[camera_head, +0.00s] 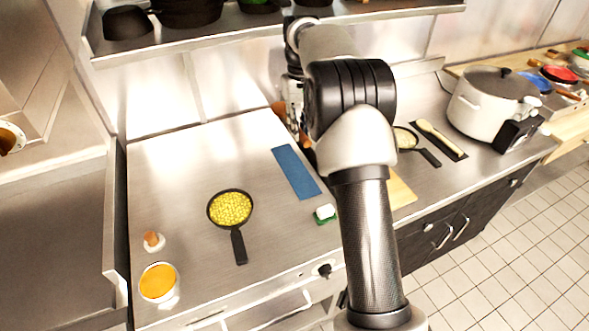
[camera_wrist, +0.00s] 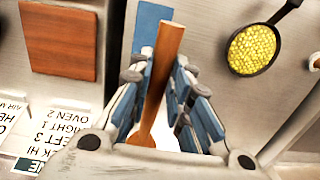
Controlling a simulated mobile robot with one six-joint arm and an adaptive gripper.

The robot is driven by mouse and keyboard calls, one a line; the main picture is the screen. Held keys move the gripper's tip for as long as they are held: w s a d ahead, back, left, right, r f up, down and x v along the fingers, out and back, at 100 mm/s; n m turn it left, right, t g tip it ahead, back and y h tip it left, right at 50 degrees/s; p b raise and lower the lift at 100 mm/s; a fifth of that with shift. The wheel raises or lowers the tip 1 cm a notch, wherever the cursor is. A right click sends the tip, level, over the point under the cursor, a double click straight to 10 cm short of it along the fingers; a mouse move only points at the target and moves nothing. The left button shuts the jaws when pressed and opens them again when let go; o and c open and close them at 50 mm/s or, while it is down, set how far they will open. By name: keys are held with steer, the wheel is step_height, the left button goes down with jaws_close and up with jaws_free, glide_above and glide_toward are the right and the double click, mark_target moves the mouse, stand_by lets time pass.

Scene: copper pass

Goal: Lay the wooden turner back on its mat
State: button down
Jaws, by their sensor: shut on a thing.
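The wooden turner (camera_wrist: 167,55) is held between the fingers of my gripper (camera_wrist: 160,95) in the wrist view. Its long brown handle points up the picture, and its wider end shows low between the fingers. A flat, bare blue mat (camera_head: 296,172) lies on the steel counter in the head view. Part of the blue mat also shows in the wrist view (camera_wrist: 147,25), behind and beside the top of the handle. I cannot tell the height of the turner over the counter.
A black pan of yellow corn (camera_head: 231,209) stands left of the mat. A green-and-white sponge (camera_head: 325,213) lies near the mat's front end. A bowl of orange food (camera_head: 159,282) is at front left. A large pot (camera_head: 490,105) stands at right. A shelf (camera_head: 240,32) runs above.

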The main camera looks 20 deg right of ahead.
mark_target(302, 181)
steer(key=f+b, duration=0.2)
steer(key=f, duration=0.4)
steer(key=d+f+b, duration=0.1)
steer(key=f+b, duration=0.1)
steer(key=f, duration=0.5)
steer(key=f+b, duration=0.3)
steer(key=f, duration=0.3)
steer(key=shift+w+d+f, duration=0.25)
steer(key=shift+f, duration=0.05)
steer(key=shift+r, duration=0.1)
steer(key=c, duration=1.5)
jaws_free()
